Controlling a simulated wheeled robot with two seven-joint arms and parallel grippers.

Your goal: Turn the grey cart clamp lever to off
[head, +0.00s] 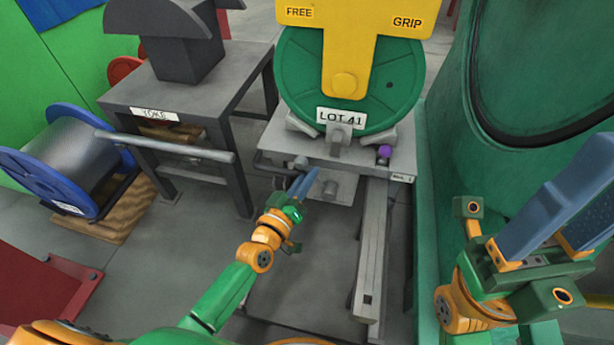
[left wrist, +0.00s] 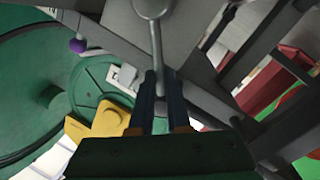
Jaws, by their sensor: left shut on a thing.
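The grey cart (head: 400,160) carries a green reel marked LOT 41 (head: 290,85). Its front has several small grey fittings and a purple knob (head: 384,151), which also shows in the left wrist view (left wrist: 77,45). My left gripper (head: 308,178) is at the cart's front edge. In the left wrist view its blue fingers (left wrist: 162,90) are shut on a thin grey clamp lever (left wrist: 157,45), whose rounded end lies beyond the fingertips. In the head view the fingers partly hide the lever.
A yellow plate marked FREE and GRIP (head: 350,40) stands before the reel. A grey table marked YOKE (head: 190,95) and a blue-flanged spool (head: 65,170) are at left. A large green machine body (head: 520,100) is at right. A grey rail (head: 372,250) runs below the cart.

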